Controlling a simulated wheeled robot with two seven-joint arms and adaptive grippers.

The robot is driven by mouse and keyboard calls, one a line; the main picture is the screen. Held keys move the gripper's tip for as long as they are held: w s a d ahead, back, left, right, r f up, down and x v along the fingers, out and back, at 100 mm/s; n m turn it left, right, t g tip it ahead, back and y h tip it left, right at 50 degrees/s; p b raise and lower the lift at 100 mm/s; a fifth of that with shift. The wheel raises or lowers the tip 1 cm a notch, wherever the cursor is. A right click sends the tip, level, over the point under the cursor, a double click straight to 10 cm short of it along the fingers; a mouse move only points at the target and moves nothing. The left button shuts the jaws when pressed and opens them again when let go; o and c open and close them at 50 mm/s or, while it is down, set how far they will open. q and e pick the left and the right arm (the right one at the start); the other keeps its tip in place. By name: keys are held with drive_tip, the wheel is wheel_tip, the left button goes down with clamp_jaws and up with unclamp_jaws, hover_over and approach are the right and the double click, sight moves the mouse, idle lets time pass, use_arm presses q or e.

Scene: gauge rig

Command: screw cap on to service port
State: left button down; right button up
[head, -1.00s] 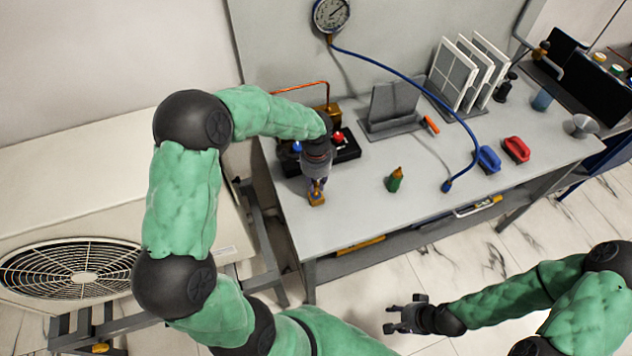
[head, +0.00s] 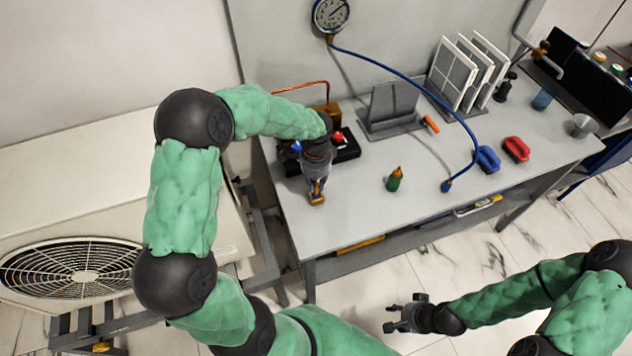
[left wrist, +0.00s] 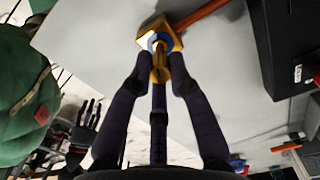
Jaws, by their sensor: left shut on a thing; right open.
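My left gripper (head: 316,190) is shut on a small brass-coloured piece, which seems to be the cap (left wrist: 160,74), over the front left of the bench. In the left wrist view the cap sits between the fingertips. A blue ring and a square brass block (left wrist: 174,36) show just beyond it; I cannot tell whether the cap touches them. The fingers hide part of the cap. A brass fitting (head: 327,112) with a copper pipe stands behind the left arm; I cannot tell which part is the service port. My right gripper (head: 405,317) is open and empty, away from the bench.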

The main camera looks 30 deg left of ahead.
use_arm(q)
drive_tip(key=shift+f+b, duration=0.7)
drive_tip(key=shift+f, duration=0.55)
idle(0.8)
drive_tip(key=shift+r+m+p, duration=0.1)
drive_tip(key=shift+m+p, duration=1.55)
drive_tip(key=shift+m, duration=0.75)
drive_tip(key=shift+m, duration=0.3)
drive_tip(key=shift+m+p, duration=0.6)
drive_tip(key=shift+p, duration=0.1)
drive_tip(key=shift+m+p, duration=1.35)
drive_tip(key=shift+m, duration=0.55)
